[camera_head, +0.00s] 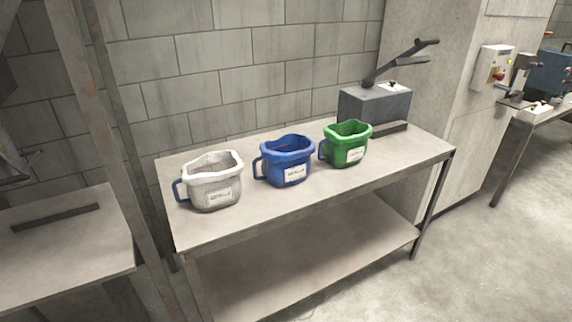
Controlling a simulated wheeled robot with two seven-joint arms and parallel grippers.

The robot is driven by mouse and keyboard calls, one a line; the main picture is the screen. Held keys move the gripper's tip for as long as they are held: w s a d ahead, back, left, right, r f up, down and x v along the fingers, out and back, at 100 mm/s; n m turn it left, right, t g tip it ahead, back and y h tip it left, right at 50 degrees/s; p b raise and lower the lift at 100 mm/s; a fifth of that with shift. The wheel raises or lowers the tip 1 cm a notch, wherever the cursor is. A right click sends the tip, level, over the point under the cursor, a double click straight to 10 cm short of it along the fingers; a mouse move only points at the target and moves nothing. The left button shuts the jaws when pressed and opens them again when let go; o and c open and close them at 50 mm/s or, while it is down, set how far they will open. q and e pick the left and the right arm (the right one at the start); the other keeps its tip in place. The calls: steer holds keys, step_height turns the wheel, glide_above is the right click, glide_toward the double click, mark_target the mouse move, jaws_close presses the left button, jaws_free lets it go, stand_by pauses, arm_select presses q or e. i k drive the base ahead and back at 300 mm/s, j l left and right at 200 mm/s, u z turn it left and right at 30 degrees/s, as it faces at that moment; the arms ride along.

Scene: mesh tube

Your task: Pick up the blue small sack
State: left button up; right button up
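The blue small sack (287,163) stands upright on the metal table (240,222), in the middle of a row of three. It is open at the top, with a white label on its front and a blue handle on its left side. A white sack (214,184) with a dark blue handle stands to its left. A green sack (346,146) stands to its right, a little farther back. Neither of my grippers shows in the head view.
A grey box-shaped machine with a lever (375,106) stands at the table's back right. A lower shelf (310,255) lies under the tabletop. Another metal table (60,255) is at the left. A block wall (230,75) is behind. Open floor (470,270) lies at the right.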

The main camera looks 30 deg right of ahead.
mark_target(286, 159)
steer(key=i+l, duration=0.2)
steer(key=l, duration=0.15)
steer(key=i+l, duration=0.15)
steer(key=l, duration=0.2)
steer(key=i+l, duration=0.2)
steer(key=l, duration=0.15)
steer(key=i+l, duration=0.15)
steer(key=l, duration=0.2)
steer(key=l+z, duration=0.05)
